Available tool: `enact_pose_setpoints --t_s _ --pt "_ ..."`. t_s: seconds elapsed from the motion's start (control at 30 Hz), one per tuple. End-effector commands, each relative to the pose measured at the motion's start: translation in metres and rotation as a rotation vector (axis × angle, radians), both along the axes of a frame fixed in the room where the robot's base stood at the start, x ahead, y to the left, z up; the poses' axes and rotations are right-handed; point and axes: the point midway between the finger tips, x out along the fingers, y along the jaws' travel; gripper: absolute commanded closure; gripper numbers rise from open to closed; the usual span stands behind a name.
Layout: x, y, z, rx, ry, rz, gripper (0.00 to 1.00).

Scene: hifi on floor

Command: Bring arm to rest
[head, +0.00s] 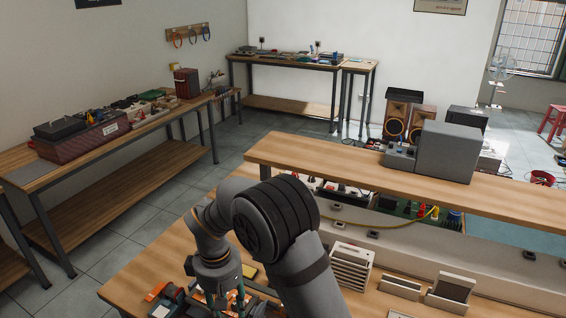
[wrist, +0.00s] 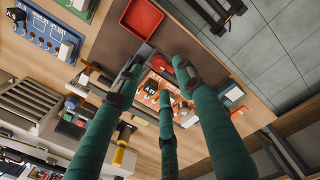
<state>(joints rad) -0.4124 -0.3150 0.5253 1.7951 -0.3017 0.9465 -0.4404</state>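My arm (head: 285,225) is bent over the wooden workbench (head: 120,286) in the head view, with its wrist pointing down. My gripper (wrist: 160,76) has three green fingers that stand apart in the wrist view, with nothing seen between them. In the head view the gripper is largely hidden low in the picture, near small items on the bench. Beyond the fingers in the wrist view lie an orange-red board (wrist: 152,90) and a red round-ended item (wrist: 181,72). I cannot tell how far above them the fingertips are.
A red tray (wrist: 141,18) and a blue board (wrist: 48,34) lie on the bench. A raised shelf (head: 310,153) with a grey box (head: 449,152) spans the bench's back. A side table (head: 110,165) stands left. Open tiled floor (head: 140,215) lies between.

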Motion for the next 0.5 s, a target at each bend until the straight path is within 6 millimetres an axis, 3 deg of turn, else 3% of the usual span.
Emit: enact_pose_setpoints --t_s 0.33,0.37,0.5 --pt "-0.002 0.003 0.078 0.005 -0.006 0.002 0.62" --pt "-0.003 0.002 0.078 0.002 -0.003 0.002 0.62" --pt "-0.003 0.0 0.041 -0.005 0.006 0.003 0.62"
